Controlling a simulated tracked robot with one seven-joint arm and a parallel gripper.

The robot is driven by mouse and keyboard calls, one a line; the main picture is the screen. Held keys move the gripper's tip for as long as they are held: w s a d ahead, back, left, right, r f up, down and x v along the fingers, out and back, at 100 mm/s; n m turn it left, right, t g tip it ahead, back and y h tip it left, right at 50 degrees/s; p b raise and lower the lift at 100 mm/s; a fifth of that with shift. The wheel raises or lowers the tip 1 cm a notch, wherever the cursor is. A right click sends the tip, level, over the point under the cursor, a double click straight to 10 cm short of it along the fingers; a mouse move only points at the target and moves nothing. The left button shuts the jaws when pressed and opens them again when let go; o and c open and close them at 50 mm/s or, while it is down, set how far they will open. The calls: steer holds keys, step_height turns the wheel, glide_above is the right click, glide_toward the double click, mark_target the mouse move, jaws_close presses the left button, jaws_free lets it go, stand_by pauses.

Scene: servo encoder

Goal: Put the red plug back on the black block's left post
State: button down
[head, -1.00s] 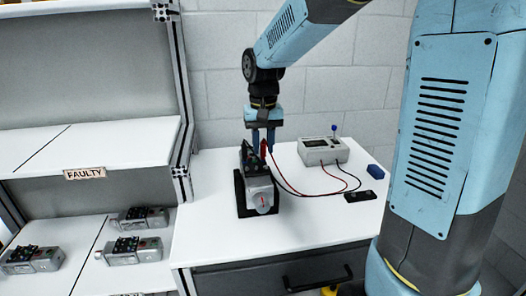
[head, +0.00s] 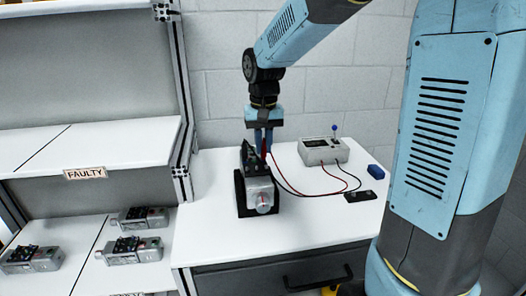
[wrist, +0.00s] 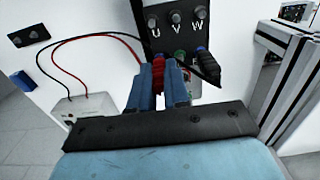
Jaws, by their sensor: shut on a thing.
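My gripper (head: 263,146) is over the servo unit (head: 259,193) on the white table, its fingers pointing down. In the wrist view its fingers (wrist: 160,85) are shut on the red plug (wrist: 158,72), which is mostly hidden between them. The plug is close to the servo's terminal panel, marked U V W; I cannot tell whether it touches a terminal. A black plug (wrist: 207,66) is beside it at the panel. The black block (head: 360,196) lies apart, near the table's right front; it also shows in the wrist view (wrist: 29,36), with its two posts.
A grey meter box (head: 323,151) stands at the back right, with red and black leads running to the servo area. A blue object (head: 375,171) lies near the right edge. Shelves at left hold several servo units. The table between servo and black block is clear except for leads.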

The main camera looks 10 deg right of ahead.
mark_target(264, 143)
steer(key=shift+r, duration=0.1)
stand_by(0.3)
steer(key=shift+r, duration=2.45)
